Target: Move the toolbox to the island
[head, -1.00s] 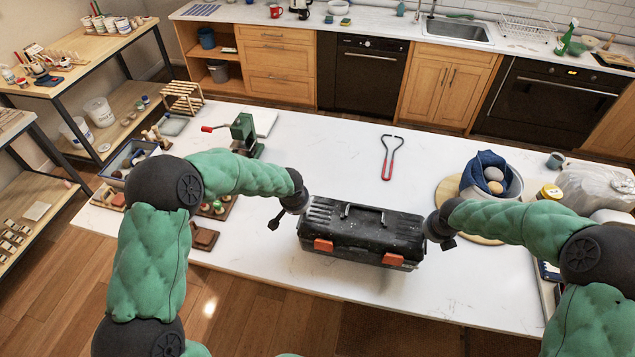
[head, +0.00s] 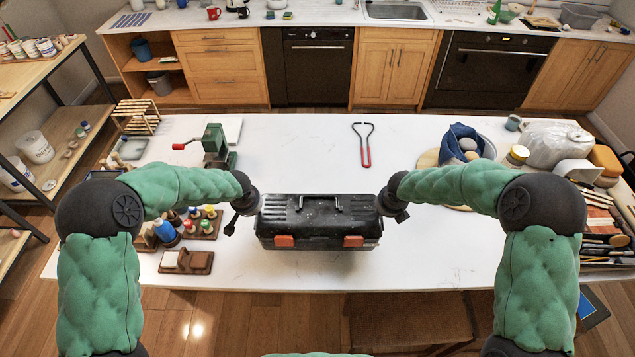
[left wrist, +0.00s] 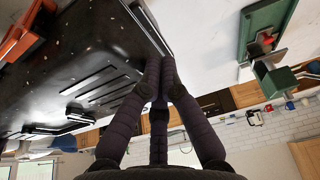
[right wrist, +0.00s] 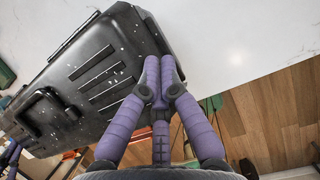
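The black toolbox (head: 318,226) has orange latches and a top handle. In the head view it appears level over the front part of the white island (head: 290,150); I cannot tell if it rests on the top or hangs above it. My left gripper (head: 238,218) is at its left end and my right gripper (head: 398,208) at its right end. In the left wrist view (left wrist: 160,65) and right wrist view (right wrist: 160,65) the fingers are together with nothing visible between them, against or close to the toolbox ends (left wrist: 75,70) (right wrist: 85,75).
A green clamp-like tool (head: 214,145), paint bottles (head: 180,225) and a small wooden holder (head: 187,261) are on the left. A red-handled tool (head: 365,150) lies behind the toolbox. A bowl with a blue cloth (head: 462,143) is on the right.

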